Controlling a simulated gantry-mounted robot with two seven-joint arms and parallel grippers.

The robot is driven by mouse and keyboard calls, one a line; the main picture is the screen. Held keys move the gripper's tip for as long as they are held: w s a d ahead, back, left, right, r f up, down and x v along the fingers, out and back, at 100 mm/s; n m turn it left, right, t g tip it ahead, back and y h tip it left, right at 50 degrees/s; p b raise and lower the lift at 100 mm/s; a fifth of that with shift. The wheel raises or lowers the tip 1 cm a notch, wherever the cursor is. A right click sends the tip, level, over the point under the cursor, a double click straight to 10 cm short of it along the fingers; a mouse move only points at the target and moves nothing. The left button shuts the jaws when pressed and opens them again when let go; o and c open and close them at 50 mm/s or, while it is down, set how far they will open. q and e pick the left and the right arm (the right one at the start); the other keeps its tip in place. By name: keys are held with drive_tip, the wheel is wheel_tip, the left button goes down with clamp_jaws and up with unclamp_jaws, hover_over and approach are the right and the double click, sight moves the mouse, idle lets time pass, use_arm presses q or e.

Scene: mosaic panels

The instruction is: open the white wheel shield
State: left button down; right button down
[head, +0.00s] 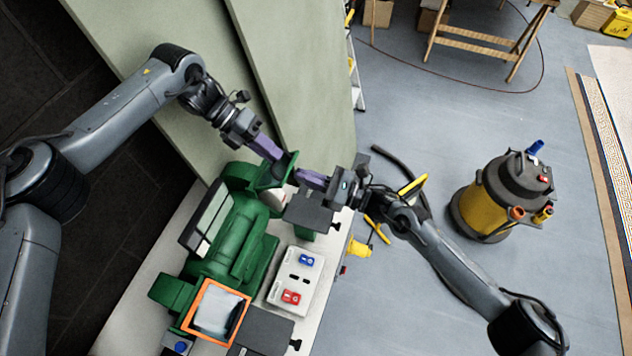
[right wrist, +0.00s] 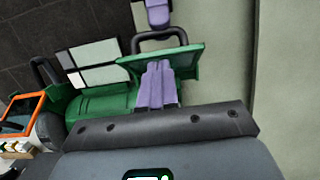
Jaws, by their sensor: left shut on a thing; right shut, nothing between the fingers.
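A green bench grinder (head: 232,235) stands on the bench in the head view. At its far end a green-framed shield (head: 268,180), also in the right wrist view (right wrist: 188,60), is over a whitish wheel (head: 274,202). My left gripper (head: 275,153) is shut at the shield's upper edge. In the right wrist view the left gripper (right wrist: 158,20) meets the shield's dark loop handle (right wrist: 162,38). My right gripper (head: 299,174) is shut and empty, close to the shield's right side. In the wrist view its purple fingertips (right wrist: 158,66) overlap the shield; I cannot tell whether they touch.
An orange-framed shield (head: 217,310) is at the grinder's near end. A switch box (head: 294,282) with blue and red switches lies right of the grinder. Pale green panels (head: 300,70) stand close behind. A yellow vacuum (head: 490,205) stands on open floor at right.

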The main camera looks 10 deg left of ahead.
use_arm(q)
drive_tip(key=shift+w+a+f, duration=0.1)
drive_tip(key=shift+a+f, duration=0.7)
drive_tip(key=shift+f, duration=0.1)
use_arm(e)
drive_tip(key=shift+w+a+r, duration=0.1)
drive_tip(key=shift+a+r, duration=0.4)
drive_tip(key=shift+r, duration=0.2)
use_arm(q)
drive_tip(key=c, duration=1.2)
unclamp_jaws()
use_arm(e)
drive_tip(key=shift+a, duration=0.1)
use_arm(q)
drive_tip(key=shift+o, duration=0.2)
drive_tip(key=shift+r, duration=0.15)
use_arm(e)
drive_tip(key=shift+w, duration=0.1)
use_arm(q)
drive_tip(key=shift+r, duration=0.15)
